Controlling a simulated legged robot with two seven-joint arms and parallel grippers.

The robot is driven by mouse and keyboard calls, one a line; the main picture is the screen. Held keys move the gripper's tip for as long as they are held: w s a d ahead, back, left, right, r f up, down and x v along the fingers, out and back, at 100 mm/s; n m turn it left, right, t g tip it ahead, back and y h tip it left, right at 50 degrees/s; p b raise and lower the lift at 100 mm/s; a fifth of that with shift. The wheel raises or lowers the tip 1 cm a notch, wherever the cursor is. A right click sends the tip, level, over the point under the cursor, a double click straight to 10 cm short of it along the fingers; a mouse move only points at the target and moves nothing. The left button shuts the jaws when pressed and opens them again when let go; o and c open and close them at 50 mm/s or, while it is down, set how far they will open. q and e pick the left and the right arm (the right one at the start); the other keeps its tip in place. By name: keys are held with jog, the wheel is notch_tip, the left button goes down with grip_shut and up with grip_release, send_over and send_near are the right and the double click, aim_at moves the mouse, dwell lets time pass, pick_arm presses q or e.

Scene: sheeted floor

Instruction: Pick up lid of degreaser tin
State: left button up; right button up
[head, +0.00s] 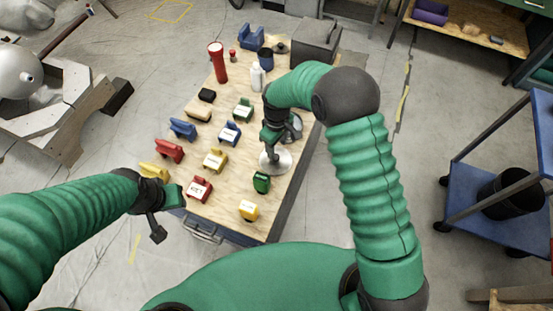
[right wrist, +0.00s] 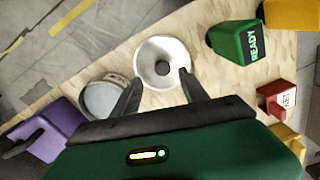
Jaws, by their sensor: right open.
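A round, shiny silver lid (head: 284,161) with a dark knob lies on the wooden table top; it also shows in the right wrist view (right wrist: 150,50). A grey tin (head: 296,124) stands beside it, partly hidden by my right arm; the right wrist view shows its pale label band (right wrist: 103,98). My right gripper (head: 271,148) points down over the lid. In the right wrist view its fingers (right wrist: 160,77) are apart, with the knob just beyond and between the tips, and nothing is held. My left gripper (head: 164,212) hangs off the table's near left edge, its jaw unclear.
A green block (head: 262,183) and a yellow block (head: 249,210) stand near the lid. Several coloured blocks fill the table's left side. A red flashlight (head: 217,62) and white bottle (head: 257,76) stand farther back. A grey box (head: 315,40) is at the far right corner.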

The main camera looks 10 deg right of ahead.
aim_at(276, 157)
jog(key=f, duration=0.5)
jog(key=shift+s+a+f, duration=0.25)
jog(key=shift+a+f, duration=0.05)
jog(key=shift+a, duration=0.05)
jog(key=shift+w+f, duration=0.15)
jog(key=shift+d, duration=0.3)
jog(key=c, duration=1.1)
jog(key=shift+a, duration=0.15)
grip_shut()
